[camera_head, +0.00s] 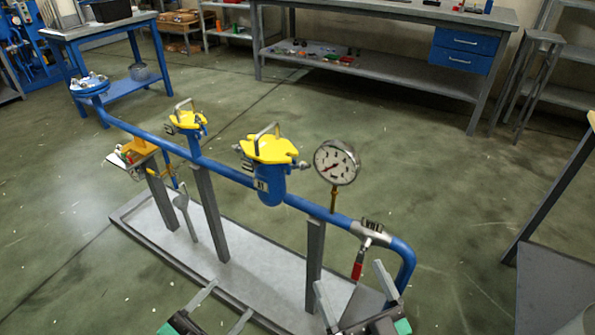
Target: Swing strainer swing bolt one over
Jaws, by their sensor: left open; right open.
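Two strainers with yellow lids and wire handles sit on a blue pipe. The nearer strainer (270,187) is in the middle, and its yellow lid (270,150) is on top. Small metal swing bolts show at the lid's edge, one on the right (300,165) and others on the left. The farther strainer (188,122) is up and left, smaller in view. I cannot tell which bolt is number one. My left gripper (232,298) is open and empty at the bottom edge, below the strainers. My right gripper (349,274) is open and empty at lower right, below the pipe.
A pressure gauge (336,162) stands just right of the nearer strainer. A red-handled valve (358,268) hangs from the pipe near my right gripper. Grey posts (208,215) rise from the skid (215,267). Benches stand behind, with open floor between.

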